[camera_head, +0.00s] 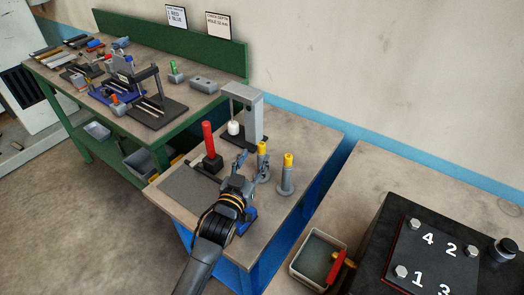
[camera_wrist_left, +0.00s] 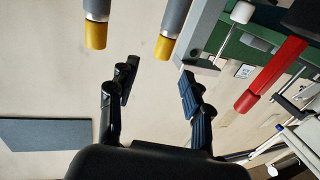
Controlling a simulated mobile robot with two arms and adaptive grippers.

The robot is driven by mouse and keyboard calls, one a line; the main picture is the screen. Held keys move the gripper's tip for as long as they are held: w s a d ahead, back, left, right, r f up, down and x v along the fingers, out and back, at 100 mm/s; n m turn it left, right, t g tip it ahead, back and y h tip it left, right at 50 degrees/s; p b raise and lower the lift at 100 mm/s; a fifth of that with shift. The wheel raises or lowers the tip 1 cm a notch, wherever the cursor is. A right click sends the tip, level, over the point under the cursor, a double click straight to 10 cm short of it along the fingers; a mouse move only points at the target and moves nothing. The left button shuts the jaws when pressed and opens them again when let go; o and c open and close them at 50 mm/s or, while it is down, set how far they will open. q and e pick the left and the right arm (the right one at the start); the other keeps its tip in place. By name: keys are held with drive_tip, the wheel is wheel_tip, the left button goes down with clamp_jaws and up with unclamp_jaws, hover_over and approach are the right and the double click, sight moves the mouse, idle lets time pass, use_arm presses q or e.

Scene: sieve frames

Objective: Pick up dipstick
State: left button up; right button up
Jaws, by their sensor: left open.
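No thing is labelled as the dipstick, and I cannot tell for sure which one it is. Two grey upright posts with yellow tops stand on the small table: the nearer-right one (camera_head: 287,175) and the left one (camera_head: 263,150). In the left wrist view yellow tops show at upper left (camera_wrist_left: 96,35) and upper middle (camera_wrist_left: 163,47). A red rod (camera_head: 208,138) stands upright in a black block; it also shows in the left wrist view (camera_wrist_left: 271,75). My left gripper (camera_head: 251,161) is open, its fingers (camera_wrist_left: 157,82) apart and empty, just beside the left post. My right gripper is out of view.
A grey stand (camera_head: 254,112) with a white hanging cylinder (camera_head: 233,127) is behind. A dark flat plate (camera_head: 190,190) lies at the table's left. A bin (camera_head: 301,262) with a red-handled tool (camera_head: 337,268) stands lower right. A cluttered green bench (camera_head: 100,160) is behind left.

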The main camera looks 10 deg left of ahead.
sight(260, 147)
use_arm(q)
drive_tip(key=w, duration=0.2)
drive_tip(key=w+p, duration=0.1)
drive_tip(key=w, duration=0.4)
drive_tip(key=shift+d, duration=0.3)
drive_tip(key=shift+w, duration=0.2)
drive_tip(key=shift+c, duration=0.2)
clamp_jaws()
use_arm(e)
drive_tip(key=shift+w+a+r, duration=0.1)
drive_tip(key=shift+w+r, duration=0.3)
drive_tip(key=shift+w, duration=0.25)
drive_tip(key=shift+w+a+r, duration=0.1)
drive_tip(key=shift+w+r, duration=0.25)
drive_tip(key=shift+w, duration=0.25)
